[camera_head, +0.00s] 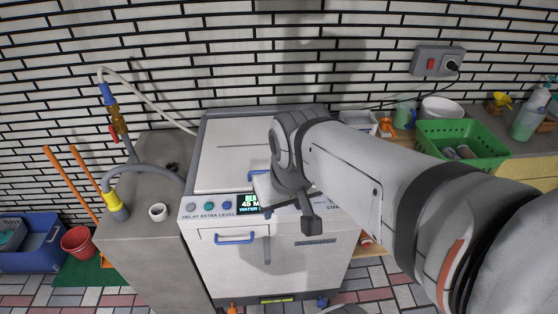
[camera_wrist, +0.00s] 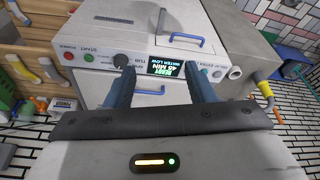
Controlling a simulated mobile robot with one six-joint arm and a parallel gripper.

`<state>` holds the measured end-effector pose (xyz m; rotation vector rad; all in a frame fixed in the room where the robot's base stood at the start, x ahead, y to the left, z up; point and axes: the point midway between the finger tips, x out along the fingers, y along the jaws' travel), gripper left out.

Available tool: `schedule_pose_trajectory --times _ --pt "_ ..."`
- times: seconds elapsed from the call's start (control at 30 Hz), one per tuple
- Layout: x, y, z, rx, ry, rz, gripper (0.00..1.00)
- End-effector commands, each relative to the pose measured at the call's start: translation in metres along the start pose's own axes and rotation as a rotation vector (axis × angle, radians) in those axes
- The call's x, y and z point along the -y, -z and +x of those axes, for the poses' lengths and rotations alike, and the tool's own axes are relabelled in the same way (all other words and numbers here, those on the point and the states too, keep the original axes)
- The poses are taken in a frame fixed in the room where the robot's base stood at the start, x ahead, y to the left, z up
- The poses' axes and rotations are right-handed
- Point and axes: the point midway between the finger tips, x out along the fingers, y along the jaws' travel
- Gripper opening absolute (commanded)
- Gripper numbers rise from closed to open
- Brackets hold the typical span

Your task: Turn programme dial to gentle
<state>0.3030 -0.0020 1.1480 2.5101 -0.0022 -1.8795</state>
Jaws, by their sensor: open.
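The white washing machine (camera_head: 300,256) stands against the wall with its lid shut. Its display (camera_head: 248,202) shows a 45 MIN line and a WATER LOW line; it also shows in the wrist view (camera_wrist: 166,69). A round knob (camera_wrist: 122,60), likely the programme dial, sits beside the display in the wrist view, partly behind one finger; its setting is not readable. My arm hides that part of the panel in the head view. My gripper (camera_head: 290,216) is open and empty in front of the panel. In the wrist view its fingers (camera_wrist: 160,76) flank the display.
Several round buttons (camera_head: 208,206) line the panel's left side. A blue drawer handle (camera_head: 234,240) projects below them. A green basket (camera_head: 460,137) is on the right-hand counter.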

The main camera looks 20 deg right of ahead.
Motion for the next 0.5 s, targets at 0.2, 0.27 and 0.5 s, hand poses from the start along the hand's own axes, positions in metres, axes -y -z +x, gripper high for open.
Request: schedule_pose_trajectory --times 0.2,0.27,0.5 --pt "-0.022 0.043 0.036 0.075 -0.013 0.001 0.59" --pt "-0.034 0.059 0.052 0.102 -0.016 0.004 0.59" --pt "-0.087 0.114 0.129 0.206 -0.014 0.013 0.59"
